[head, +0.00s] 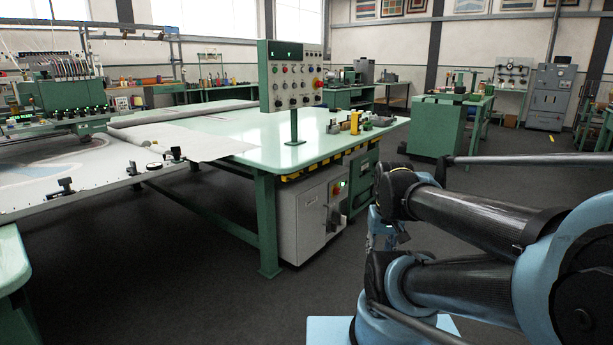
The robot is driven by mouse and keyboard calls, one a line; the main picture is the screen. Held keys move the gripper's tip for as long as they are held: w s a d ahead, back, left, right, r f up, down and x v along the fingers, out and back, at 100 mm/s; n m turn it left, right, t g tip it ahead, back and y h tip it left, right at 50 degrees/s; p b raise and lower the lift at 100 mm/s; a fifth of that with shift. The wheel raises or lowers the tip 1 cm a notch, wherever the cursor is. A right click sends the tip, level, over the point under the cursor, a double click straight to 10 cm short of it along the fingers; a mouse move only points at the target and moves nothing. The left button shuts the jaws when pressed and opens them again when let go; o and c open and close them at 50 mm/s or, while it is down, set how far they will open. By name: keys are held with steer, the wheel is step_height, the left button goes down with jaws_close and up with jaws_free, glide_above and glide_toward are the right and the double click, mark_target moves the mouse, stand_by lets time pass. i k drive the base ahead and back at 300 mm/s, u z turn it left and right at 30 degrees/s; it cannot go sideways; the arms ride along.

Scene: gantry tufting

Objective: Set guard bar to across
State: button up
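I cannot pick out a guard bar with certainty. A long green-framed table (232,128) with a pale top stands in the middle, and a green control panel (290,78) with several knobs and buttons rises from it on a post. A grey cabinet (303,222) with a dark handle-like part on its right side stands under the table's near end. My folded arm fills the lower right of the head view.
A tufting machine head (62,100) stands over a pale fabric bed (85,172) at the left. A roll of grey fabric (180,112) lies on the table. A green cabinet (437,128) stands at the back right. Dark floor (190,260) is clear in front.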

mark_target(287, 178)
steer(key=i, duration=0.95)
steer(key=u, duration=0.05)
